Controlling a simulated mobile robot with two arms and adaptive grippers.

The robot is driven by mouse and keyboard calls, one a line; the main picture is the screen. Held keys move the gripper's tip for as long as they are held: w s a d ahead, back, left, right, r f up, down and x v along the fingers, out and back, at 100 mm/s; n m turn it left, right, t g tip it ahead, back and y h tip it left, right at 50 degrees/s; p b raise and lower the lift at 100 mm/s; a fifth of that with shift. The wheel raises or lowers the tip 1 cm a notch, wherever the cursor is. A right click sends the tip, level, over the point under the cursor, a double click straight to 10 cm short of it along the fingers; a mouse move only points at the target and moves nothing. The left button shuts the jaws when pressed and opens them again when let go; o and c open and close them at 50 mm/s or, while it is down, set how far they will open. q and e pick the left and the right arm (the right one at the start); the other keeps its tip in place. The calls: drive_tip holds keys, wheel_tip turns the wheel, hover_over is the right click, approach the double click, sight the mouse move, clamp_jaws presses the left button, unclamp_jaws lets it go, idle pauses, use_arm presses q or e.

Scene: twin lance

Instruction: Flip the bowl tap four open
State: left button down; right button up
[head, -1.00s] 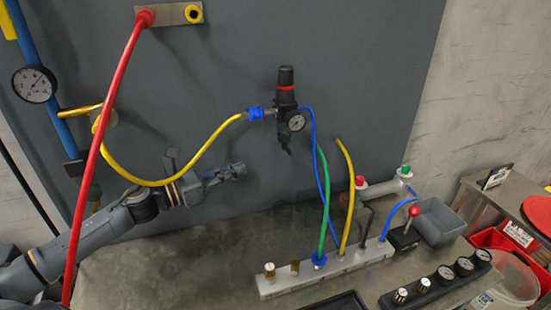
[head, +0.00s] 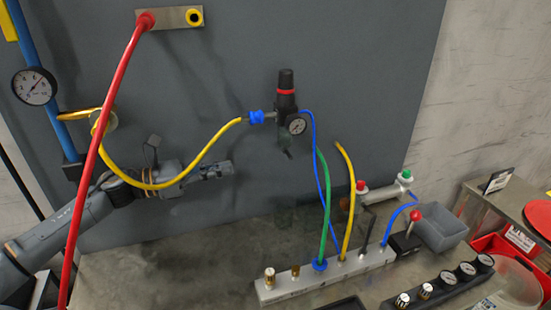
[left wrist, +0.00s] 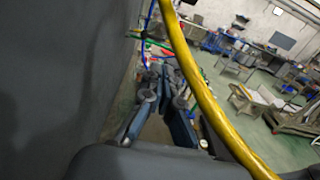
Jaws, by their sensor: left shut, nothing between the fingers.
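The black regulator (head: 286,100) with a red ring and a small gauge (head: 297,124) is mounted on the grey panel. Its lower part, with a small dark piece (head: 286,152) at the bottom, is dim against the panel; I cannot make out a tap lever or its position. My left gripper (head: 226,168) is left of and slightly below the regulator, apart from it, under the yellow hose. It is shut and empty. In the left wrist view my left gripper's fingers (left wrist: 166,82) point away, beside the grey panel. My right gripper is not in view.
The yellow hose (head: 212,145) droops over my left arm and crosses the left wrist view (left wrist: 205,95). A red hose (head: 103,130) hangs in front of the arm. Blue, green and yellow tubes run near the white manifold (head: 330,275). The panel between gripper and regulator is bare.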

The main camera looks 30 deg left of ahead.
sight(288, 156)
use_arm(q)
drive_tip(key=shift+p+x, duration=2.35)
drive_tip(key=shift+x, duration=4.25)
